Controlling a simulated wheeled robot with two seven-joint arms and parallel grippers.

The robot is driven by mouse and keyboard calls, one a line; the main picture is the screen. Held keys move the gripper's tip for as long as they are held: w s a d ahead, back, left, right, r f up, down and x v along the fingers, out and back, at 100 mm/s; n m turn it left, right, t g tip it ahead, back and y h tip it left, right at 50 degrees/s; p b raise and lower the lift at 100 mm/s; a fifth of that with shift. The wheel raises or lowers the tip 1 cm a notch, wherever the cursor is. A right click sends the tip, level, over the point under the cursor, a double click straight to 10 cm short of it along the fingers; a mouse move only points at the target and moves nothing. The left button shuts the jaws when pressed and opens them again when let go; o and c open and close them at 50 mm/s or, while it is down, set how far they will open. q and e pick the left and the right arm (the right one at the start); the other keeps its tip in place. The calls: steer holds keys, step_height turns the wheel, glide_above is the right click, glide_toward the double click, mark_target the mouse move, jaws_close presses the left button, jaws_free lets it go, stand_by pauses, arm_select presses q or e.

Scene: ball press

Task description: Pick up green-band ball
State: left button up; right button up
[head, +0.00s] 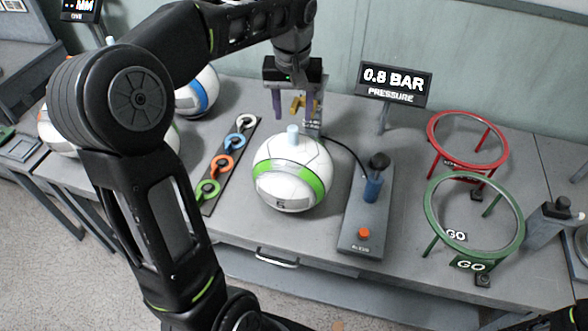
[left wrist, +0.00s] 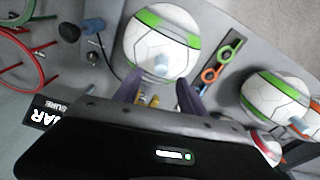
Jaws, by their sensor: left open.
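The green-band ball (head: 291,172) is white with a bright green band and rests on the grey bench, with a pale blue piece on its top. It also shows in the left wrist view (left wrist: 148,42). My left gripper (head: 294,112) is open, its two purple fingers pointing down above and just behind the ball's top. The fingers (left wrist: 160,88) also show in the left wrist view, apart, with the ball beyond the tips. Nothing is held between them. My right gripper is not in view.
A brass fitting (head: 298,104) with a black hose stands behind the ball. A pump base (head: 362,215) is right of it, a rack of coloured rings (head: 222,165) left. Red (head: 468,138) and green (head: 474,217) hoops stand further right. A blue-band ball (head: 197,92) sits behind my arm.

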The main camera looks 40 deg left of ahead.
mark_target(293, 128)
arm_select(q)
steer(key=shift+w+f, duration=0.1)
steer(key=shift+f, duration=0.95)
steer(key=shift+w+a+f+p, duration=0.15)
steer(key=shift+f+p, duration=0.25)
steer(key=shift+f, duration=0.95)
steer(key=shift+w+a+f+p, duration=0.15)
steer(key=shift+f+p, duration=0.25)
steer(key=shift+f, duration=0.9)
steer(key=shift+s, duration=0.1)
jaws_close()
steer(key=shift+r, duration=0.1)
